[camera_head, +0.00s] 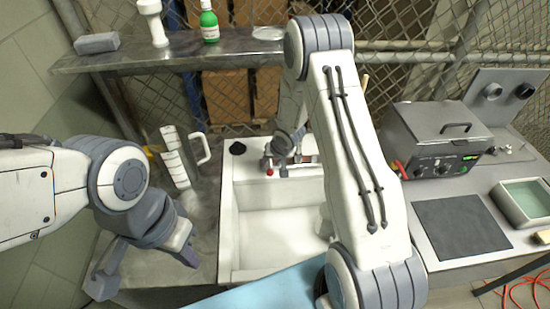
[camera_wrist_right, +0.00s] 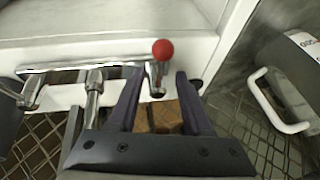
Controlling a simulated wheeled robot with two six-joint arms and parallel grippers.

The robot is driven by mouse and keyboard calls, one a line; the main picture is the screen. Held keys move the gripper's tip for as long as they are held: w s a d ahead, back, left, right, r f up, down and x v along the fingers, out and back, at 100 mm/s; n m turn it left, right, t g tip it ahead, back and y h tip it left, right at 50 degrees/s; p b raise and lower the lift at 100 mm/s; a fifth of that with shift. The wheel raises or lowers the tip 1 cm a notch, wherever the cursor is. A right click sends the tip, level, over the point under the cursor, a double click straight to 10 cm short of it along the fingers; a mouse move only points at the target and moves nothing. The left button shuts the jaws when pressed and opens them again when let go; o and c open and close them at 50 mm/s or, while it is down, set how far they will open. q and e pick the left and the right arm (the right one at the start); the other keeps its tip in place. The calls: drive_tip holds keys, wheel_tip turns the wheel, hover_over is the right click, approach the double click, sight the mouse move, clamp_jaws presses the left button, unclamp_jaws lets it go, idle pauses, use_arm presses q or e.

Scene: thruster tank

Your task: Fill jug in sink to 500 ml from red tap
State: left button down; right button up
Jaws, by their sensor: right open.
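The white sink (camera_head: 270,232) looks empty where visible. The red tap knob (camera_head: 269,172) is at the sink's back edge; in the right wrist view the red knob (camera_wrist_right: 163,49) sits just beyond and between my open right fingers (camera_wrist_right: 160,76). Contact cannot be told. My left gripper (camera_head: 145,268) is open and empty over the counter, in front of the jug.
A shelf (camera_head: 180,58) above the counter holds a green bottle (camera_head: 209,22), a white object and a grey block. A metal box (camera_head: 435,125) with a handle, a dark mat (camera_head: 461,227) and a tray (camera_head: 524,200) are right. My right arm covers part of the sink.

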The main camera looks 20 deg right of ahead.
sight(269, 165)
drive_tip(key=shift+x, duration=1.6)
clamp_jaws()
drive_tip(key=shift+a, duration=0.1)
